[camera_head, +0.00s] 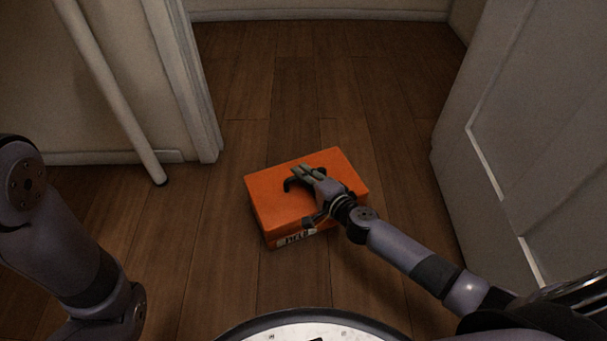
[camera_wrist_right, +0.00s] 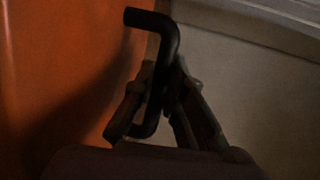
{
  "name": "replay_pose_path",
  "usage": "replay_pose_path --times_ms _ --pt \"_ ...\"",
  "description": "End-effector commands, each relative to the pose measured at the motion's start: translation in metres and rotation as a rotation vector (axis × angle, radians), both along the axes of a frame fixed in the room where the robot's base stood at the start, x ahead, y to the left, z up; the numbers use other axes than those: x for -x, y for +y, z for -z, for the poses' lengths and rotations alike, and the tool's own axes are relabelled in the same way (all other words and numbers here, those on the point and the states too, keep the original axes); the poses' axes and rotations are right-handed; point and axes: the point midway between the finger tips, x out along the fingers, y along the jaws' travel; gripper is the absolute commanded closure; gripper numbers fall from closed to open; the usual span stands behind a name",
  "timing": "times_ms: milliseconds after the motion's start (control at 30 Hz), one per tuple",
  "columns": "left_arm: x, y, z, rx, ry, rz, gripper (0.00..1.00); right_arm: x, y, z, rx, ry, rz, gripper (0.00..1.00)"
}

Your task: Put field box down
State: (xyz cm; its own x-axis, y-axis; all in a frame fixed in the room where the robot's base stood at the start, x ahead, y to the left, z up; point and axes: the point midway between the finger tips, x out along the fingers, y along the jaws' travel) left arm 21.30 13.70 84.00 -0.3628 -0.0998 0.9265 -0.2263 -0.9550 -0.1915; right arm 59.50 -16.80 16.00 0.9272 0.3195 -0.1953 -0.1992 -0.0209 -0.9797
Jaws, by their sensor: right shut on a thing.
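The field box (camera_head: 275,200) is an orange box with a black handle on top and a white label on its near side, printed with dark letters. My right gripper (camera_head: 306,174) is over the top of the box, shut on the black handle. In the right wrist view the fingers (camera_wrist_right: 165,115) close around the black handle (camera_wrist_right: 165,38), with the orange box face (camera_wrist_right: 55,70) at the left. I cannot tell whether the underside of the box touches the floor. My left arm shows at the left edge, but its gripper is outside the picture.
Bare wooden floor (camera_head: 310,95) lies beyond the box, with more to its left. A white door (camera_head: 530,130) stands open at the right. A door frame (camera_head: 185,80) and a slanted pale pole (camera_head: 110,90) are at the left.

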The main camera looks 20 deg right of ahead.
Motion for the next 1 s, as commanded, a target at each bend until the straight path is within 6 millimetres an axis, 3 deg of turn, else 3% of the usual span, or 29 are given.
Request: replay_pose_path --times_ms 33,67,333,733,1000 --pt "0.0 0.0 -0.001 0.0 0.0 0.0 0.68 -0.002 0.0 -0.006 -0.002 -0.009 -0.001 1.0" --pt "0.0 0.0 -0.001 0.0 0.0 0.0 0.68 0.0 0.0 0.0 0.001 0.002 0.0 0.87" --pt "0.0 0.0 -0.001 0.0 0.0 0.0 0.68 0.0 0.0 0.0 0.0 0.001 -0.001 0.69" --pt "-0.001 0.0 -0.004 0.0 0.001 0.0 0.68 0.006 -0.002 -0.001 -0.001 0.004 -0.001 0.68" --pt "-0.001 0.0 -0.019 0.0 0.003 0.0 0.68 0.05 -0.016 -0.011 -0.002 0.006 0.0 0.68"
